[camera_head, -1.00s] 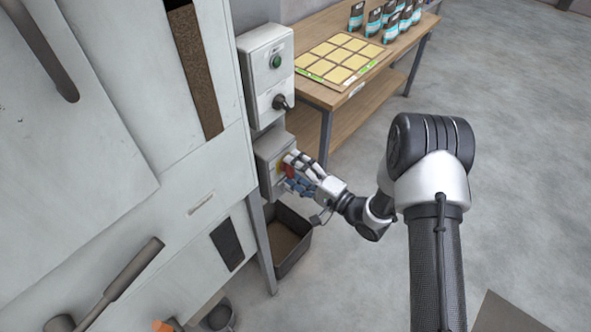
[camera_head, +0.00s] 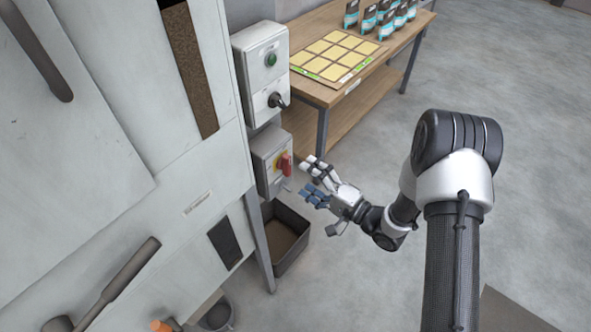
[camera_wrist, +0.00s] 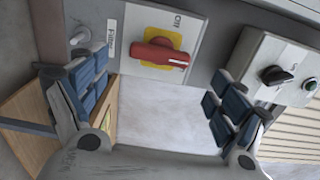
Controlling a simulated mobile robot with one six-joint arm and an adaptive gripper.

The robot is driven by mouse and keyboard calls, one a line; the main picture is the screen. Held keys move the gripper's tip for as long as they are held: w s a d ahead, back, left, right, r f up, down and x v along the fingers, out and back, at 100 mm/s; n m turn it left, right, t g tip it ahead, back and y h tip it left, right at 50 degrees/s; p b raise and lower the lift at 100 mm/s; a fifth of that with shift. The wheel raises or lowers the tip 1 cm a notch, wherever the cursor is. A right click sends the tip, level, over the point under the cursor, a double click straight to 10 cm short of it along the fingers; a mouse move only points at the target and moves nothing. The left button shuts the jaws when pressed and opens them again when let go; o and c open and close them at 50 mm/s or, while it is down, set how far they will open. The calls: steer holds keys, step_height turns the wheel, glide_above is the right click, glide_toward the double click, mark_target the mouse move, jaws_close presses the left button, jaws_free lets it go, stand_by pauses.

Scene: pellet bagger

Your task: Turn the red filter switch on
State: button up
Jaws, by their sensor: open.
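The red filter switch (camera_head: 285,164) is a red handle on a yellow plate, on the front of a grey box (camera_head: 264,160) low on the machine's side. In the head view the handle stands roughly upright. The wrist view shows the switch (camera_wrist: 160,53) with its handle lying across the picture, beside a "Filter" label (camera_wrist: 110,38).
Above is another grey box (camera_head: 262,70) with a green button and a black knob. A dark bin (camera_head: 290,238) stands below the switch. A wooden table (camera_head: 330,88) with a yellow-squared board (camera_head: 338,55) and several bags is behind.

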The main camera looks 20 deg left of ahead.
steer(key=v, duration=0.6)
steer(key=shift+d, duration=0.2)
steer(key=w+d+r+n+t+h, duration=0.3)
steer(key=w+d+r+h, duration=0.35)
steer(key=w, duration=0.25)
steer(key=s+d+r+h, duration=0.2)
steer(key=d+r+h, duration=0.6)
steer(key=d+r, duration=0.25)
steer(key=s+d+r+h, duration=0.3)
steer(key=s+d+r, duration=0.1)
steer(key=s+d, duration=0.15)
steer(key=s+a+r+n+g, duration=0.1)
steer(key=s+g, duration=0.4)
steer(key=s, duration=1.9)
steer(key=shift+s+a+r+n+y, duration=0.25)
steer(key=shift+a+y, duration=0.2)
steer(key=shift+a, duration=0.3)
